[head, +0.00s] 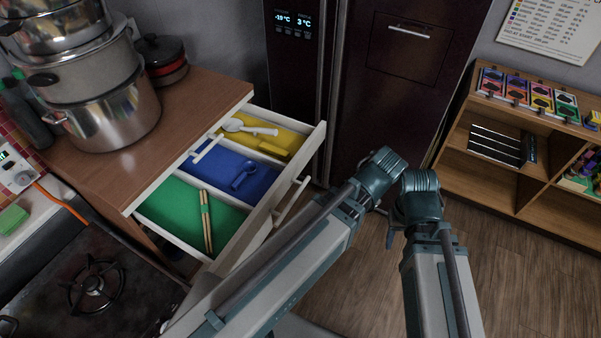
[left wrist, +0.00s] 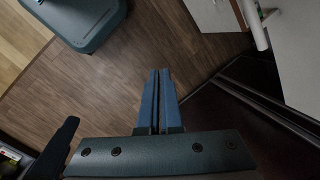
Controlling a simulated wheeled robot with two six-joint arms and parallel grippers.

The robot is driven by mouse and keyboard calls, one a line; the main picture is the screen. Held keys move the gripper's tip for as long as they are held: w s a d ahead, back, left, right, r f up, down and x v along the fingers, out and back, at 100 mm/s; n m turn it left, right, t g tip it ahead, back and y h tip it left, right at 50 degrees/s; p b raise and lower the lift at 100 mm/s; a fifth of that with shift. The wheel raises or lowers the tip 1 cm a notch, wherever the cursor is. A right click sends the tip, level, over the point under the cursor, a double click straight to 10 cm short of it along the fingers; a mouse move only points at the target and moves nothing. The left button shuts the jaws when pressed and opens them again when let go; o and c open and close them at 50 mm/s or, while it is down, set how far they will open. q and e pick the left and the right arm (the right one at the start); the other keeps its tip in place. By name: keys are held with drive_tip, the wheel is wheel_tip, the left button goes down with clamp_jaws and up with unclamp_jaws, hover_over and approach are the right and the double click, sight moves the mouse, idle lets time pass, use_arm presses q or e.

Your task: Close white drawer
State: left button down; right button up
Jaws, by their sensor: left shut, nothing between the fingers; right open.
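The white drawer (head: 314,142) stands open from the wooden-topped counter in the head view. Its bar handle (head: 291,201) is on the front panel, partly behind my left arm. Wooden chopsticks (head: 206,222) lie in the green section, a blue utensil (head: 243,174) in the blue section, and a white spoon (head: 250,128) in the yellow section. My left gripper (left wrist: 157,75) is shut and empty above the floor in the left wrist view. My right gripper (head: 390,234) is open, mostly hidden by its own arm, to the right of the drawer and apart from it.
Stacked steel pots (head: 107,112) and a dark lidded pot (head: 163,60) stand on the counter (head: 190,95). A stove (head: 70,300) is at the lower left. A dark fridge (head: 385,90) stands behind the drawer. A wooden shelf (head: 480,175) is at right. Floor (head: 510,260) between is clear.

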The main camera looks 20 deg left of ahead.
use_arm(q)
drive_tip(key=w+a+r+m+y+p, duration=0.1)
drive_tip(key=w+a+r+m+y, duration=0.55)
drive_tip(key=w+a+m, duration=0.35)
drive_tip(key=m+b, duration=0.2)
drive_tip(key=b, duration=0.4)
approach(299, 169)
drive_tip(key=shift+t+h, duration=0.25)
drive_tip(key=shift+t, duration=0.05)
drive_tip(key=x, duration=0.5)
drive_tip(key=shift+s+d, duration=0.1)
drive_tip(key=shift+s, duration=0.05)
drive_tip(key=shift+a+f+b, duration=0.35)
drive_tip(key=shift+a+b, duration=0.1)
drive_tip(key=shift+a, duration=0.1)
drive_tip(key=a, duration=0.9)
drive_tip(key=w+a, duration=0.1)
drive_tip(key=a, duration=0.9)
drive_tip(key=w+a, duration=0.1)
drive_tip(key=a, duration=0.8)
drive_tip(key=shift+w+a, duration=0.2)
drive_tip(key=shift+a, duration=0.15)
drive_tip(key=shift+d, duration=0.15)
drive_tip(key=shift+d+r, duration=0.1)
drive_tip(key=shift+r, duration=0.05)
